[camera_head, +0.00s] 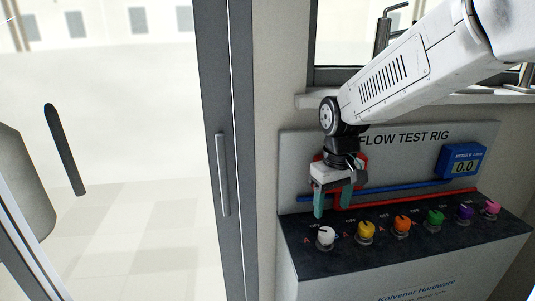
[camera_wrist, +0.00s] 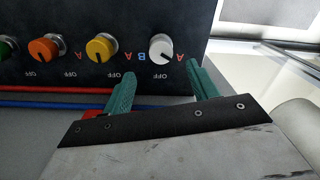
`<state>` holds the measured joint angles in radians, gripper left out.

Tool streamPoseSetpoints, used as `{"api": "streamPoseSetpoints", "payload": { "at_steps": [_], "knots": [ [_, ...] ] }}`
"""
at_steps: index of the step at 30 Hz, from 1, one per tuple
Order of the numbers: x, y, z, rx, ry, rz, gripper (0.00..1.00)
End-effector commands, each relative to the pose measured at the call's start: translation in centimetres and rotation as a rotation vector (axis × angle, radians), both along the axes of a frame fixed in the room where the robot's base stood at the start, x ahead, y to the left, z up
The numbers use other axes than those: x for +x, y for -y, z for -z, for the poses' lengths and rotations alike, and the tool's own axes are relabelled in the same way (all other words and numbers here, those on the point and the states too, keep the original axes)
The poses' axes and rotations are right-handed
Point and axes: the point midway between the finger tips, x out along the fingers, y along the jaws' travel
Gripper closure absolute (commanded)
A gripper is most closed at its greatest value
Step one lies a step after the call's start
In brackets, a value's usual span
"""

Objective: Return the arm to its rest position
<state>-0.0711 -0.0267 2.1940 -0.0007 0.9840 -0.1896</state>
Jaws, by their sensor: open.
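My gripper (camera_head: 332,202) hangs from my white arm in front of the flow test rig panel (camera_head: 308,150), just above and behind the white knob (camera_head: 326,237). Its two green fingers are apart with nothing between them. In the wrist view, my gripper (camera_wrist: 162,82) shows the fingers spread, and the white knob (camera_wrist: 161,47) lies beyond the gap, apart from the fingertips as far as I can tell. The arm reaches in from the upper right and hides part of the panel.
Beside the white knob stand yellow (camera_head: 366,230), orange (camera_head: 402,224), green (camera_head: 435,218), purple (camera_head: 464,213) and pink (camera_head: 491,208) knobs. A blue meter (camera_head: 464,161) reads 0.0. Red and blue pipes run behind the gripper. A door frame with a handle (camera_head: 223,174) stands left.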

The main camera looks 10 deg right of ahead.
Motion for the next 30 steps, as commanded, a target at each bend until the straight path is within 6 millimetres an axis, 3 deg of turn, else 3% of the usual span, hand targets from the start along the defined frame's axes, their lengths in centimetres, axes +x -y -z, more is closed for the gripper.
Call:
{"api": "streamPoseSetpoints", "payload": {
  "at_steps": [3,18,24,30],
  "knots": [
    [-2.6,0.2,0.6,-0.007,-0.063,0.042,0.41],
    [-19.2,2.5,-4.5,-0.004,0.003,0.236,0.41],
    [-21.9,2.9,-5.4,0.007,0.087,0.257,0.41],
    [-22.2,3.0,-6.1,0.012,0.125,0.263,0.41]
  ]
}}
